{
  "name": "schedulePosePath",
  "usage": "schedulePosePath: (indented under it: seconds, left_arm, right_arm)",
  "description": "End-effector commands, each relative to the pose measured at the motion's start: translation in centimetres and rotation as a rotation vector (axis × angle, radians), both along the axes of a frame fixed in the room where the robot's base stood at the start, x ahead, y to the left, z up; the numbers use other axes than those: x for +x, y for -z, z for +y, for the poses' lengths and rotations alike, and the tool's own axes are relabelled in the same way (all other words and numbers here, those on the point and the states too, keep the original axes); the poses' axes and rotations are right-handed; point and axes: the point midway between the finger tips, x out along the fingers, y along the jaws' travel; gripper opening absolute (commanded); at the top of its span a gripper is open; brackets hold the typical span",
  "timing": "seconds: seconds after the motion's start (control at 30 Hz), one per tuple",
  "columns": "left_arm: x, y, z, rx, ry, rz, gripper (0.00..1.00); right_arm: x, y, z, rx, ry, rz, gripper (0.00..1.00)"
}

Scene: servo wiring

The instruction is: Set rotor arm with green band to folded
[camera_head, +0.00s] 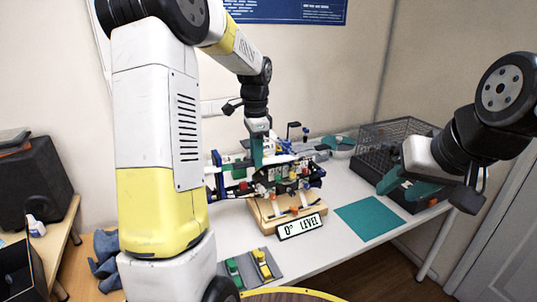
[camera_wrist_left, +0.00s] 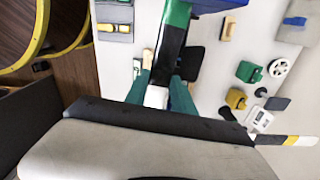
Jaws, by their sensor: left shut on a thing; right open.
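My left gripper (camera_head: 258,158) reaches down into the cluttered device (camera_head: 290,180) on a wooden base (camera_head: 268,222). In the left wrist view, my left gripper (camera_wrist_left: 160,92) has its teal fingers shut on a dark rotor arm with a green band (camera_wrist_left: 177,15) and a white end (camera_wrist_left: 155,97). The arm runs up to a blue part (camera_wrist_left: 222,4) at the top edge. The fingers hide part of it, and its fold angle is unclear. My right gripper (camera_head: 406,187) is open and empty, above the table's right side, apart from the device.
A sign reading "0° LEVEL" (camera_head: 300,227) stands in front of the base. A teal mat (camera_head: 370,218) lies to its right, with a black wire basket (camera_head: 390,135) behind. A grey tray (camera_head: 232,267) with green and yellow pieces is at the front. The table right of the base is clear around the mat.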

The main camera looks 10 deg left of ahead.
Motion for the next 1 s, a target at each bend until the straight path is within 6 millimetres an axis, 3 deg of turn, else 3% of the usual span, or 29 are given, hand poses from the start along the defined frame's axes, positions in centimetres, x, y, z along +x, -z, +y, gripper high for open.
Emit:
schedulePosePath:
  seconds: [0.43,0.47,0.57,0.87,1.0]
  left_arm:
    - [0.2,0.0,-0.1,-0.002,0.011,-0.003,0.0]
    - [0.2,0.0,-0.1,-0.002,0.011,-0.003,0.34]
    - [0.2,0.0,-0.1,-0.002,0.01,-0.002,0.53]
    - [0.1,-0.1,0.0,-0.002,0.01,-0.001,0.53]
    - [0.2,-1.2,0.0,-0.001,0.01,-0.004,0.53]
  right_arm:
    - [0.0,0.0,0.0,0.0,0.0,0.0,0.41]
    - [0.0,0.0,0.0,0.0,0.0,0.0,0.41]
    - [0.0,0.0,0.0,0.0,0.0,0.0,0.41]
    - [0.0,0.0,0.0,0.0,0.0,0.0,0.41]
    - [0.0,0.0,0.0,0.0,0.0,0.0,0.41]
